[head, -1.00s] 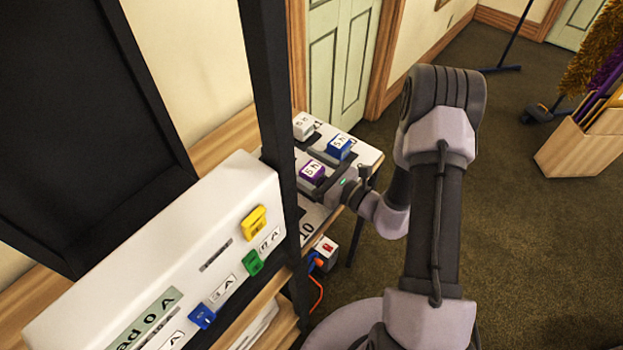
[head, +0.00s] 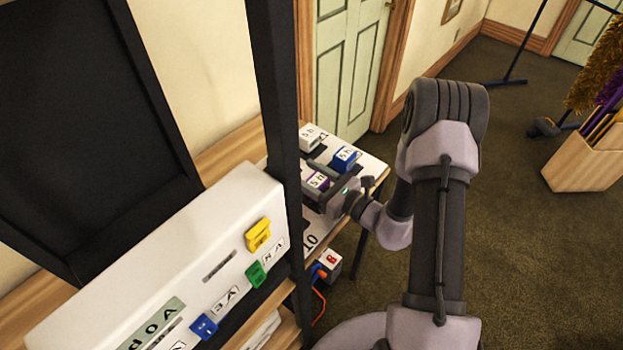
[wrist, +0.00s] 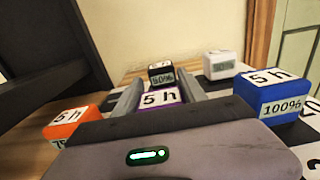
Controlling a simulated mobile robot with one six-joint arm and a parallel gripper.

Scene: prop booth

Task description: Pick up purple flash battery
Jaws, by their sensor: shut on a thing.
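The purple flash battery (head: 317,180), with a white "5 h" label on top, is on the small side table in the head view. In the wrist view the purple battery (wrist: 161,97) sits between the two grey fingers. My gripper (wrist: 160,98) is shut on it; the gripper also shows in the head view (head: 322,183). The battery's lower part is hidden by my gripper body, so I cannot tell whether it touches the table.
A blue battery (wrist: 274,92) stands close on the right, an orange one (wrist: 72,126) on the left. A black battery (wrist: 161,74) and a white one (wrist: 222,64) stand behind. A dark post (head: 278,120) rises left of the table (head: 372,168).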

